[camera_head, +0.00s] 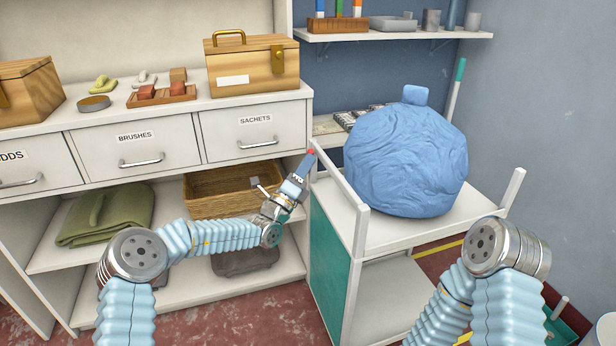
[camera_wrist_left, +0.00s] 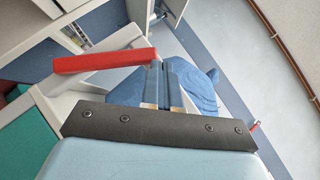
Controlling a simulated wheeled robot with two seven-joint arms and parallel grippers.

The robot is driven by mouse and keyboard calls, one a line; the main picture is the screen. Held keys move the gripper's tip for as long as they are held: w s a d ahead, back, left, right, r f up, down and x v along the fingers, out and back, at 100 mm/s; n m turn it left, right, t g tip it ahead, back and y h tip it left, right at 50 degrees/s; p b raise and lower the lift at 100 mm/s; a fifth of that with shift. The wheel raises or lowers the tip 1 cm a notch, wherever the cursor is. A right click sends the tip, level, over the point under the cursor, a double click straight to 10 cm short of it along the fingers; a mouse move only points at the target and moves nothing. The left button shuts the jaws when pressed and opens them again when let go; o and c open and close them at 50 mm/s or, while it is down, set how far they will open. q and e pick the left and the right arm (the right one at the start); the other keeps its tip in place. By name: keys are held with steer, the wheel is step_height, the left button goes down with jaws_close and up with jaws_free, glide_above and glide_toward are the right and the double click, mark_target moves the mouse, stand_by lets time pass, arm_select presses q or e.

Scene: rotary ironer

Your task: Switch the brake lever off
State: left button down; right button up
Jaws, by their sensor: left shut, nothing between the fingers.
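The brake lever (camera_wrist_left: 105,61) is a red bar with a white arm below it, at the upper left of the left wrist view. My left gripper is shut and empty. In the left wrist view its fingertips (camera_wrist_left: 167,66) are at the right end of the red bar; I cannot tell whether they touch it. My right arm is at the lower right of the head view, its gripper out of view.
The white trolley (camera_head: 377,234) with a teal side carries a large blue bundle (camera_head: 405,165). A cabinet (camera_head: 135,150) with labelled drawers stands left, with a wooden box (camera_head: 252,70) on top. A wicker basket (camera_head: 215,203) and folded green cloth (camera_head: 105,214) lie on its shelf.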

arm_select(q)
steer(key=shift+w+a+r, duration=0.25)
steer(key=shift+w+r, duration=0.25)
steer(key=shift+w, duration=0.2)
steer(key=shift+w+a+r, duration=0.2)
steer(key=shift+w+r, duration=0.25)
steer(key=shift+w, duration=0.3)
steer(key=shift+w+a+r, duration=0.25)
steer(key=shift+w+r, duration=0.25)
steer(key=shift+w, duration=0.2)
arm_select(e)
steer(key=shift+s+r, duration=0.15)
steer(key=shift+r, duration=0.1)
steer(key=shift+s, duration=0.1)
